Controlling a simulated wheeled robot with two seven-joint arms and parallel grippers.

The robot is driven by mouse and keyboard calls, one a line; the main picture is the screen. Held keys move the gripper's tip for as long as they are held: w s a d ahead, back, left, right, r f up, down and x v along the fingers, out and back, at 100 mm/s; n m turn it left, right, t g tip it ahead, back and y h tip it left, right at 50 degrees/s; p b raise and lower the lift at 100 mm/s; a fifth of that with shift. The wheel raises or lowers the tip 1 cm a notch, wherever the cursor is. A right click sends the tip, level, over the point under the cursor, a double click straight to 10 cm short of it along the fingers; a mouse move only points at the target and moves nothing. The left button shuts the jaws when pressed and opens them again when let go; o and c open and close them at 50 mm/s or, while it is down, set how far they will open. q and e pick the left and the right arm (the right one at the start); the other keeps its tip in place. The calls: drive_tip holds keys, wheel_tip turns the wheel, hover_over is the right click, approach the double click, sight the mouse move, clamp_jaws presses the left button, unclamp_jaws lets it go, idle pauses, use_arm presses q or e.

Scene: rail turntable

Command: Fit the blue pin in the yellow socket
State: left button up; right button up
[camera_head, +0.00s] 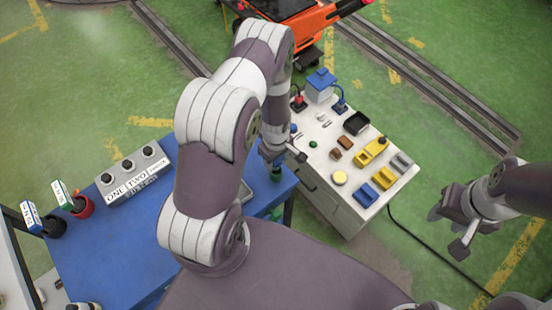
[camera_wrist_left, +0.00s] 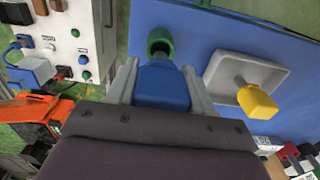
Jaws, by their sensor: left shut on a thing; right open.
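My left gripper (camera_wrist_left: 160,85) is shut on a blue piece (camera_wrist_left: 163,88), which I take for the blue pin; its far end is hard to make out. Beyond it is a green ring-shaped socket (camera_wrist_left: 160,38) with a dark hole, at the blue table's edge. In the head view my left gripper (camera_head: 277,155) is over the table's right edge, partly hidden by my arm. My right gripper (camera_head: 455,228) is open and empty, over the floor.
A white cabinet (camera_head: 335,205) beside the blue table (camera_head: 110,235) carries yellow and blue blocks, a black tray and a blue box (camera_head: 320,85). An orange machine (camera_head: 305,30) stands behind.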

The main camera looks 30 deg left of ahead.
use_arm(q)
drive_tip(key=shift+r+p, duration=0.45)
drive_tip(key=shift+r, duration=0.4)
drive_tip(key=shift+r, duration=0.1)
wheel_tip(320, 180, up, 5)
drive_tip(key=p, duration=0.4)
drive_tip(key=shift+f, duration=0.2)
